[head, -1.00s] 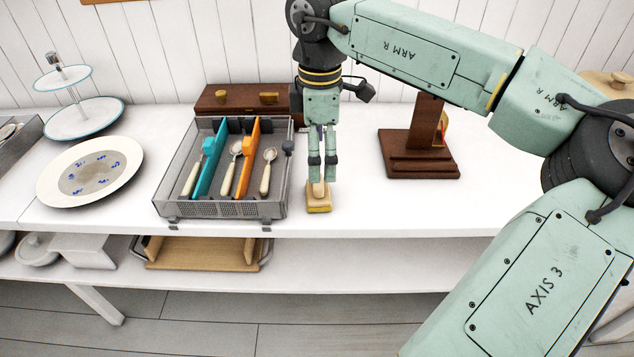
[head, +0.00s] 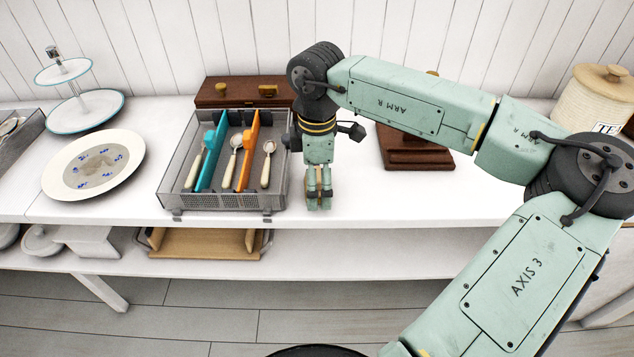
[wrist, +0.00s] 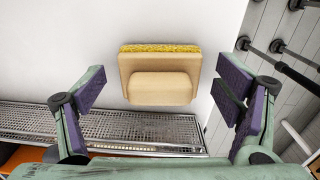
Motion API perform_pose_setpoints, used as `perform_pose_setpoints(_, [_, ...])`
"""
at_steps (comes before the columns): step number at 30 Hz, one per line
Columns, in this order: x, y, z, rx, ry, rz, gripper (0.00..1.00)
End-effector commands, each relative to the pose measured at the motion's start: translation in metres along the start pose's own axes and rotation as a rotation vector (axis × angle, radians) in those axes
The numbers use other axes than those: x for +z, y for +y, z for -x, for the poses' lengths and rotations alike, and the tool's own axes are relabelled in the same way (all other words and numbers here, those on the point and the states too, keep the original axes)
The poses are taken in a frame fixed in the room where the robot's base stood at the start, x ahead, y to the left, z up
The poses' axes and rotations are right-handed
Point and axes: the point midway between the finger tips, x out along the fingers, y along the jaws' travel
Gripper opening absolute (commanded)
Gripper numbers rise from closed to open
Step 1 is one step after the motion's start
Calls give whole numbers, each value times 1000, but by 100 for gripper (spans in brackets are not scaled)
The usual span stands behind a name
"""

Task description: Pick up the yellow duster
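The yellow duster (wrist: 160,76) is a pale wooden block with a raised grip and a yellow pad along one edge. It rests on the white shelf top, to the right of the mesh cutlery tray. In the wrist view my gripper (wrist: 162,92) is open, with one purple-padded finger on each side of the duster and clear gaps between. In the head view my gripper (head: 319,194) points down at the duster (head: 319,206) and hides most of it. I cannot tell exactly how far down the fingers reach.
The mesh cutlery tray (head: 168,196), holding spoons and dividers, stands close on the left. A brown wooden box (head: 238,92) is behind it. A dark wooden stand (head: 418,158) is to the right, behind my arm. The shelf's front edge is close to the duster.

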Motion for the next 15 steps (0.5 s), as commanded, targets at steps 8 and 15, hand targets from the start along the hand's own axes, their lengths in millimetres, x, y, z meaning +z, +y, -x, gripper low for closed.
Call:
perform_pose_setpoints(8, [0,0,0,0,0,0,64])
perform_pose_setpoints(15, [0,0,0,0,0,0,48])
